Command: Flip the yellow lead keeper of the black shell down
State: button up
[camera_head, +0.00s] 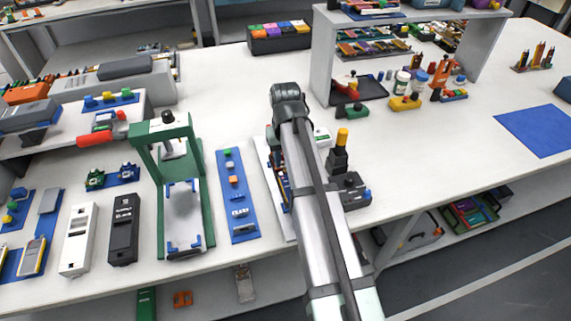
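A black shell (123,229) lies on the white table at the left, between a white shell (79,239) and the green press frame. I cannot make out a yellow lead keeper on it at this size. A separate black fixture (350,186) with an upright yellow knob (342,137) stands just right of my arm. My arm reaches from the bottom edge up to the middle of the table, far right of the black shell. My gripper does not show; the arm hides that area.
A blue strip (238,215) with small parts lies between press and arm. A grey shelf (323,65) stands behind; a blue mat (537,130) lies clear at right.

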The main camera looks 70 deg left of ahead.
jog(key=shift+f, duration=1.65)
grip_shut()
